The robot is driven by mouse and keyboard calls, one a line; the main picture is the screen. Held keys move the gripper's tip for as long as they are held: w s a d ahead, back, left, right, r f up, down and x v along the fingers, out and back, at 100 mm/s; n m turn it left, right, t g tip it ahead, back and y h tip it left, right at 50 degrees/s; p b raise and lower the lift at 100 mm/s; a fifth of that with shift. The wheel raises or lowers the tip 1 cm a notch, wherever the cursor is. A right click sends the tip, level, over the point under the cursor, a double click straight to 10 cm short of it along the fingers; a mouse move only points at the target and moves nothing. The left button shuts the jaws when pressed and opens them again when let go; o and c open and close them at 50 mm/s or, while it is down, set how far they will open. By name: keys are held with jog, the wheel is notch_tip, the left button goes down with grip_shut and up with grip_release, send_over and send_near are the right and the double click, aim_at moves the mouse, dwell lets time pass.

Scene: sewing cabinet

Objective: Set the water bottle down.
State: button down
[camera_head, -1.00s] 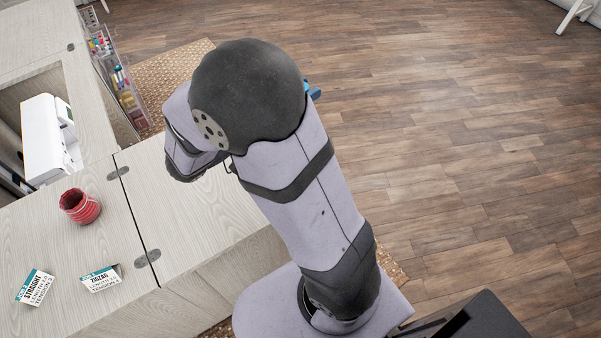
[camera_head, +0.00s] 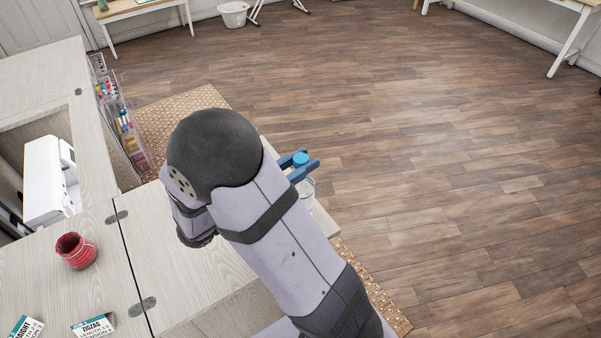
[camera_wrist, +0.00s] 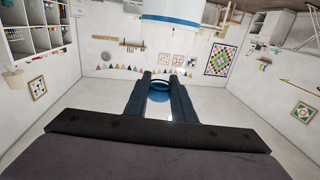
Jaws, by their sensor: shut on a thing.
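The water bottle has a blue cap (camera_head: 300,158) and a clear body (camera_head: 308,188), partly hidden behind my arm in the head view. My gripper (camera_head: 304,167) has blue fingers, one on each side of the bottle's top, and is shut on it. In the wrist view, my fingers (camera_wrist: 160,82) close around a round blue part (camera_wrist: 158,93), which looks like the cap. The bottle appears near the right edge of the pale wooden cabinet top (camera_head: 185,270). I cannot tell whether its base touches a surface.
A red ribbed pot (camera_head: 76,251) and printed stitch cards (camera_head: 94,327) are on the cabinet at left. A white sewing machine (camera_head: 50,180) is in the cabinet opening. A rack of sewing supplies (camera_head: 122,125) stands behind. Wooden floor (camera_head: 450,180) lies open at right.

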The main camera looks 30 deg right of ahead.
aim_at(301, 189)
jog(key=shift+f, duration=1.7)
jog(key=shift+f, duration=0.2)
jog(key=c, duration=1.5)
grip_release()
jog(key=shift+r, duration=0.1)
